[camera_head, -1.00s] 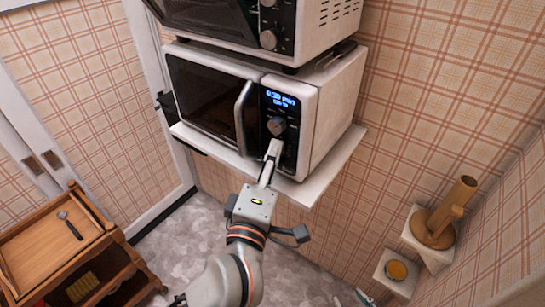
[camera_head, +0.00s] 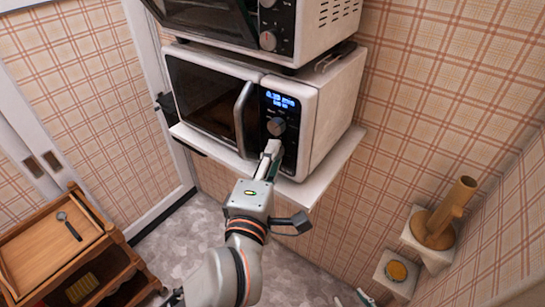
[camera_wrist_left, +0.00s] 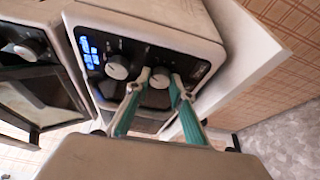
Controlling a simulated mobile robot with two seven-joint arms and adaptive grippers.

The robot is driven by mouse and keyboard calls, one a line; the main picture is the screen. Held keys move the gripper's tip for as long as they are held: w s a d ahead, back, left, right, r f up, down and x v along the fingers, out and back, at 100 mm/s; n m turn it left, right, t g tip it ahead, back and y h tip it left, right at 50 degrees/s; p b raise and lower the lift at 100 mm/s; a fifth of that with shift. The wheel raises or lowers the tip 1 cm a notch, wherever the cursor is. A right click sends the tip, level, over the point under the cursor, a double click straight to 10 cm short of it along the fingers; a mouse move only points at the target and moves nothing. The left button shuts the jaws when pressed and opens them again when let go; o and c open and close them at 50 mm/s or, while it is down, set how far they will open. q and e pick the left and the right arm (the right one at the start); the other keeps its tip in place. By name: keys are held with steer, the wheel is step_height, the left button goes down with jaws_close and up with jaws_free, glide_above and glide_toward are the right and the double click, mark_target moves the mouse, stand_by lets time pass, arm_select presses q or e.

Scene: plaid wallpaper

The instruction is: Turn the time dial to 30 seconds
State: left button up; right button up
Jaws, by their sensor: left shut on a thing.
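The white microwave (camera_head: 335,110) has a black control panel with a lit blue display (camera_head: 281,100); its digits are too small to read surely. The upper dial (camera_head: 277,126) is uncovered below the display and also shows in the left wrist view (camera_wrist_left: 117,67). The lower dial (camera_wrist_left: 160,77) sits between my left gripper's fingertips (camera_wrist_left: 159,79). In the head view my left gripper (camera_head: 271,148) hides this dial. It is shut on the lower dial. A small part of what seems my right gripper (camera_head: 365,298) shows at the bottom edge; its jaws cannot be made out.
The microwave stands on a white shelf (camera_head: 325,180), its door handle (camera_head: 243,118) close left of my gripper. Another oven (camera_head: 320,25) is above. A wooden cart (camera_head: 45,250) stands at lower left. Small wall shelves (camera_head: 425,245) are at right.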

arm_select(q)
steer(key=o, duration=1.1)
steer(key=v, duration=1.2)
